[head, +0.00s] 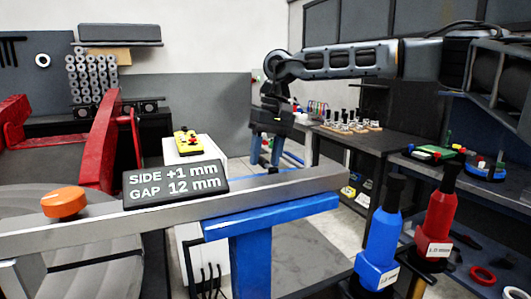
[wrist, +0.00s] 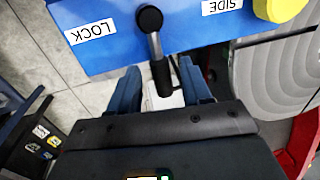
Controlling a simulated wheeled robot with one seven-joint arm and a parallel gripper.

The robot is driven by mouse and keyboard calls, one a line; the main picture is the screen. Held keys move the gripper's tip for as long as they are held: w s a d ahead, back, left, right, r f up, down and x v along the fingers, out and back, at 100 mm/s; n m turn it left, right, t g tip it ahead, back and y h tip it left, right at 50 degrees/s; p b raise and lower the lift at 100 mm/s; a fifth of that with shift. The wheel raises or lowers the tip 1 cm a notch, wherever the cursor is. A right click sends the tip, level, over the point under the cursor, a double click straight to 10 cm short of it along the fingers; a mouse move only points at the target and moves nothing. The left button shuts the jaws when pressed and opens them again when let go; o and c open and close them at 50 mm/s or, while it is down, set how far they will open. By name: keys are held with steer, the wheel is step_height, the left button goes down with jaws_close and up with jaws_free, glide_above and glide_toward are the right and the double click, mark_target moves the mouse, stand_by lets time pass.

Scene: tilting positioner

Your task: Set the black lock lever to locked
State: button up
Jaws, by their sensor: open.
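The black lock lever (wrist: 156,48) shows in the wrist view on a blue panel (wrist: 110,50). Its round pivot end is near the top, and its handle points down toward my gripper. A white LOCK label (wrist: 90,27), seen upside down, lies to the left of the lever. My gripper (wrist: 160,72) is open, with one blue finger on each side of the handle's end. I cannot tell whether either finger touches it. In the head view my gripper (head: 266,150) hangs beyond the grey beam; I cannot make out the lever there.
A SIDE label (wrist: 222,5) and a yellow knob (wrist: 280,8) are right of the lever. An orange knob (head: 64,202) and red arm (head: 97,145) stand left; blue and red bottle-shaped tools stand right.

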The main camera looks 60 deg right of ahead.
steer(key=shift+c, duration=0.4)
jaws_close()
